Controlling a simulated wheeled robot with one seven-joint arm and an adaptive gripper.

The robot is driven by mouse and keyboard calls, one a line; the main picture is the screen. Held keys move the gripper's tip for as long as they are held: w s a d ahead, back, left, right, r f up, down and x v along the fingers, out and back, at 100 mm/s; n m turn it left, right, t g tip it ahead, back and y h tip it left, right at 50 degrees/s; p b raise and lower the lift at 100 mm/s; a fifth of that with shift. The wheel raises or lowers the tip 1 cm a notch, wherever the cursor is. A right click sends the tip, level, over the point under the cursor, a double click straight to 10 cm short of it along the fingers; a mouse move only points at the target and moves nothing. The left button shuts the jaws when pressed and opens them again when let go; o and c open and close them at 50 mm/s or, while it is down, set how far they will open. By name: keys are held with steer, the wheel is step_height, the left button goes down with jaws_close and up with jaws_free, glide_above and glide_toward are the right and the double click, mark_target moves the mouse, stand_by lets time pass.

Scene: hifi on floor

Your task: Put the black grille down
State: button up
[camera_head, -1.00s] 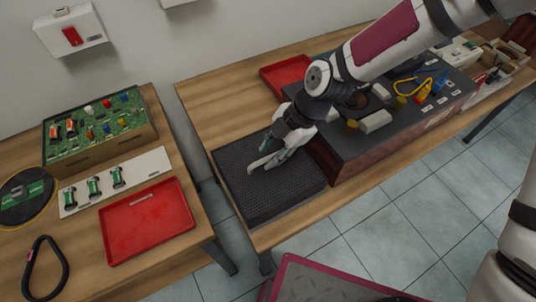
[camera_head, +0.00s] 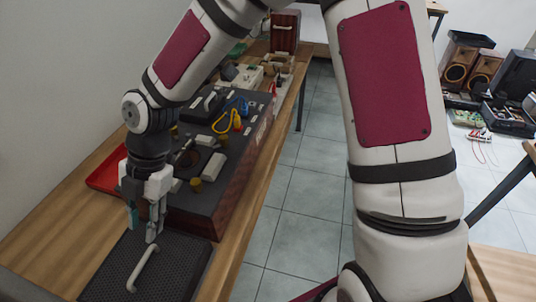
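The black grille (camera_head: 108,274) is a dark perforated panel with a pale bar handle (camera_head: 142,270) on top. It lies flat on the wooden table at the lower left, in front of the dark hifi unit (camera_head: 222,172). My gripper (camera_head: 145,232) points down over the grille's far edge, near the handle's far end. Its two fingers are apart, with nothing seen between them. I cannot tell whether a fingertip touches the handle. The grille's near edge runs out of the picture.
A red tray (camera_head: 104,174) lies left of the hifi unit. Yellow and blue cables (camera_head: 232,115) lie on the unit. Bare table (camera_head: 50,225) shows at the left. Tiled floor (camera_head: 290,210) lies to the right, with speakers (camera_head: 470,68) at the far right.

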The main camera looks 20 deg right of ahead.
steer(key=s+d+r+m+t+h, duration=0.1)
steer(key=d+r+m+t+h, duration=0.1)
steer(key=d+r+m, duration=0.45)
steer(key=s+d+r+m+t+h, duration=0.1)
steer(key=d+r+m+t+h, duration=0.2)
steer(key=d+m, duration=0.65)
steer(key=s+d+r+m+t, duration=0.1)
steer(key=s+d+r+m, duration=0.9)
steer(key=s+d+m, duration=0.1)
steer(key=shift+s+d+m+y, duration=0.3)
steer(key=shift+d+m, duration=0.2)
steer(key=shift+d, duration=0.15)
steer(key=shift+t, duration=0.3)
